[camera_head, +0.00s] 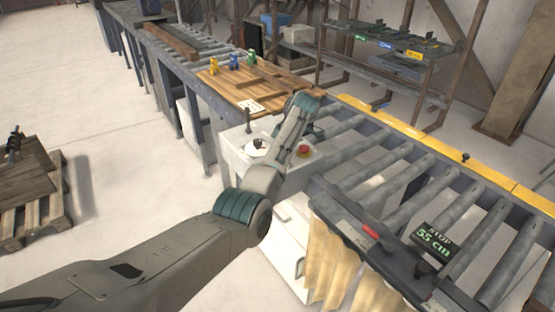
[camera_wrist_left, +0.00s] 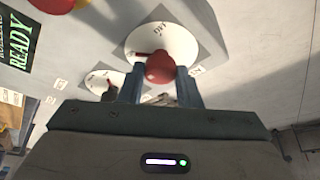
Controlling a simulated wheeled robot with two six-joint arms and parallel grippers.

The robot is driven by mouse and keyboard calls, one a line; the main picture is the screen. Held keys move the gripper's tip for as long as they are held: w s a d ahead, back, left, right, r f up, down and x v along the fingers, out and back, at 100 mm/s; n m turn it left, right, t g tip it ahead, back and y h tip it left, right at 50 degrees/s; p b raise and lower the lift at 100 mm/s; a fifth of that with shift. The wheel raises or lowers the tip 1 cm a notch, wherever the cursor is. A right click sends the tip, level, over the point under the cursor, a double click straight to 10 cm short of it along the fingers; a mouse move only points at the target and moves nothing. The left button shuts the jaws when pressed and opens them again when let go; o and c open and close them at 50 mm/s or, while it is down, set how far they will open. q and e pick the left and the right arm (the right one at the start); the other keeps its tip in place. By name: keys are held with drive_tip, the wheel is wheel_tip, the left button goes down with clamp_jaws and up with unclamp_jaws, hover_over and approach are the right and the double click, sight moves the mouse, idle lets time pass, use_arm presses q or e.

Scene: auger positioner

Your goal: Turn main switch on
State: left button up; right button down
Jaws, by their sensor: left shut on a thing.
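The control box (camera_head: 235,150) is light grey and stands beside the roller conveyor in the head view. In the left wrist view, a red knob (camera_wrist_left: 160,68) sits on a white round dial (camera_wrist_left: 178,42) on the box's panel; the dial's lettering is hard to read. My left gripper (camera_wrist_left: 161,88) has one finger on each side of the red knob and is shut on it. In the head view my left arm (camera_head: 270,180) reaches over the box and hides the gripper's fingers. My right gripper is in neither view.
A second, smaller white dial (camera_wrist_left: 103,82) and a green READY display (camera_wrist_left: 17,42) are close by. A red stop button (camera_head: 304,150) is on the box.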

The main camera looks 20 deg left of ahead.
use_arm(q)
drive_tip(key=shift+n+b, duration=0.3)
drive_tip(key=shift+n, duration=0.2)
drive_tip(key=shift+w, duration=0.1)
drive_tip(key=o, duration=0.9)
drive_tip(key=shift+o, duration=0.2)
drive_tip(key=b+v, duration=0.2)
drive_tip(key=v, duration=0.9)
drive_tip(key=shift+w+f, duration=0.15)
